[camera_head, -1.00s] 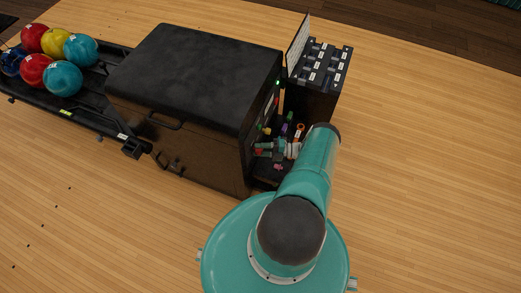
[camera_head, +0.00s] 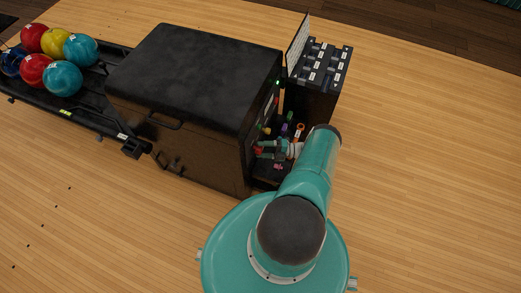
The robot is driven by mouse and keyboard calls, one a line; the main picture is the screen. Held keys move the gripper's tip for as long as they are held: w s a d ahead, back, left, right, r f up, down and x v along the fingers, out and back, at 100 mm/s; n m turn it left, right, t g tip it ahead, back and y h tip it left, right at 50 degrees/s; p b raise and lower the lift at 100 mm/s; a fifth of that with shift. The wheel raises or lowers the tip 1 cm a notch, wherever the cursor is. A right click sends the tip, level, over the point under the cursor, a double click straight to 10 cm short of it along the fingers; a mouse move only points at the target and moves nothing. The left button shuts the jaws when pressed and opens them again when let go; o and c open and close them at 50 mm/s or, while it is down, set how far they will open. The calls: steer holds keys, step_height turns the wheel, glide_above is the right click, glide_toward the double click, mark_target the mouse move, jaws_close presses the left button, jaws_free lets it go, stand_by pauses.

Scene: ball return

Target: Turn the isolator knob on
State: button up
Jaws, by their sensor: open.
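The black ball-return machine (camera_head: 195,80) stands in the middle, its right side open to a narrow bay. My arm reaches over the bay from the front right. My gripper (camera_head: 262,148) points left at the machine's side panel and looks open. A small red part (camera_head: 259,150) shows at the fingertips; it may be the isolator knob, but it is too small to be sure. Whether the fingers touch it cannot be told. The fingers and my arm hide part of the panel, and the knob's setting cannot be read.
A black cabinet (camera_head: 318,95) with labelled units on top stands behind the bay, beside an upright white panel (camera_head: 298,46). Small coloured parts, including an orange ring (camera_head: 300,127), lie in the bay. A rack (camera_head: 93,95) of bowling balls extends left. A green light (camera_head: 278,83) glows.

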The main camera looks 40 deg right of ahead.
steer(key=v, duration=0.6)
steer(key=shift+s+d+f, duration=0.1)
steer(key=shift+s, duration=0.15)
stand_by(0.3)
